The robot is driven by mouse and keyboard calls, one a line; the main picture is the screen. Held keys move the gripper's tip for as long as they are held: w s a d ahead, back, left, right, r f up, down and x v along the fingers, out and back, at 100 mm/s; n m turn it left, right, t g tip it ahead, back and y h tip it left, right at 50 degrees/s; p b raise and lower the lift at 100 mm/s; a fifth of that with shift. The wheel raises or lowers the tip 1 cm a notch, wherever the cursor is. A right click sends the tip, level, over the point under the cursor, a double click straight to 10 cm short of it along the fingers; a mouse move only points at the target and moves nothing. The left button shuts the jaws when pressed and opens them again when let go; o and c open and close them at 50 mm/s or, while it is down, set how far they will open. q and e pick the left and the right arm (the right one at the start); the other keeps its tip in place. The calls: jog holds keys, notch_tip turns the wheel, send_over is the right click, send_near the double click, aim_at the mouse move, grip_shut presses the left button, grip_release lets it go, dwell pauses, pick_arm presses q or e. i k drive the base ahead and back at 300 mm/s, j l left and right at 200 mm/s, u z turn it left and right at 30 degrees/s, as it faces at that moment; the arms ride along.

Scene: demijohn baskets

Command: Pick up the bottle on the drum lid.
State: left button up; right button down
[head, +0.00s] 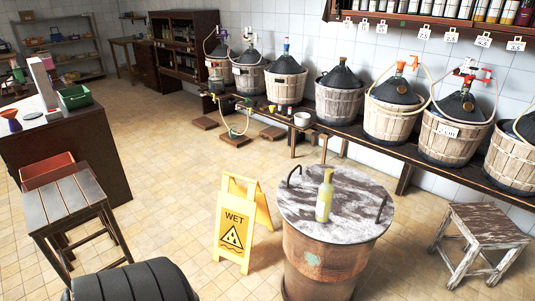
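A pale yellow-green bottle (324,200) stands upright on the round drum lid (352,222), near its middle. The lid is worn, with patchy white and dark grey. It has two dark curved handles, one at the left rim (293,175) and one at the right rim (381,209). The lid tops a rusty brown drum (325,262), whose base is cut off by the bottom of the head view. Neither of my grippers shows in the head view.
A yellow wet-floor sign (233,225) stands just left of the drum. A worn wooden stool (482,228) is at the right, a slatted stool (72,203) at the left. Demijohn baskets (340,100) line a bench behind. Tiled floor (180,180) lies open between.

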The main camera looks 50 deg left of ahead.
aim_at(327, 189)
jog(key=u, duration=1.25)
